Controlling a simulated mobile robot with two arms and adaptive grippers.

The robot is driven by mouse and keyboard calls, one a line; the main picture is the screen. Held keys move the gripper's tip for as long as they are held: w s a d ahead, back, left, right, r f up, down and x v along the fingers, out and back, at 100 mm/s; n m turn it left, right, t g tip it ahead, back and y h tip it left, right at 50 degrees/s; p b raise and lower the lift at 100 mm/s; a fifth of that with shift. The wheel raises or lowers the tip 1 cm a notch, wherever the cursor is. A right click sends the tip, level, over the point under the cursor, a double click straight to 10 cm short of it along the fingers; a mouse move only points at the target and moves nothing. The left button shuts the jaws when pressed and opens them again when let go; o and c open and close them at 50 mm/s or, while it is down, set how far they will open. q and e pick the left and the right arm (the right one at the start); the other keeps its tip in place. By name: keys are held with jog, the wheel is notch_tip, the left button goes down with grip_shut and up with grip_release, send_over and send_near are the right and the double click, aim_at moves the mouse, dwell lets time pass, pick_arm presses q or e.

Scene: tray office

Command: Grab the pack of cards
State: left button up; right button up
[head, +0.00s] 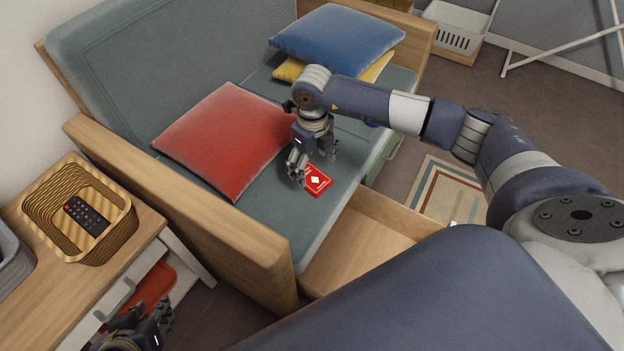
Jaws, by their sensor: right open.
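The pack of cards (318,181) is a small red box with a white diamond on its face. It lies flat on the grey-green sofa seat, near the front edge and to the right of the red cushion. My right gripper (312,174) points down right over the pack, with its fingers apart. A finger covers the pack's left part; I cannot tell whether it touches. My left gripper (148,314) is low at the left, beside the wooden side table and away from the pack. Its fingertips are too dark to read.
A red cushion (226,140) lies close left of the pack; blue (338,40) and yellow (290,69) cushions are behind. A wooden drawer (365,235) stands open below the seat. A basket (118,238) with a remote (86,217) sits on the side table.

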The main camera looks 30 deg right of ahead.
aim_at(312, 177)
jog(key=f, duration=0.1)
jog(key=f+b, duration=0.1)
jog(key=f, duration=0.2)
jog(key=shift+w+f, duration=0.25)
jog(key=shift+f, duration=0.15)
jog(key=shift+f+b, duration=0.25)
jog(key=shift+b, duration=0.05)
pick_arm(q)
jog(key=w+d+r+t+h, duration=0.1)
jog(key=w+d+r+t, duration=0.1)
jog(key=w+r+t, duration=0.2)
jog(key=w+r, duration=0.1)
jog(key=w, duration=0.2)
jog(key=shift+d+r+t, duration=0.15)
jog(key=shift+d+t, duration=0.1)
jog(key=shift+t, duration=0.05)
pick_arm(e)
jog(key=c, duration=1.2)
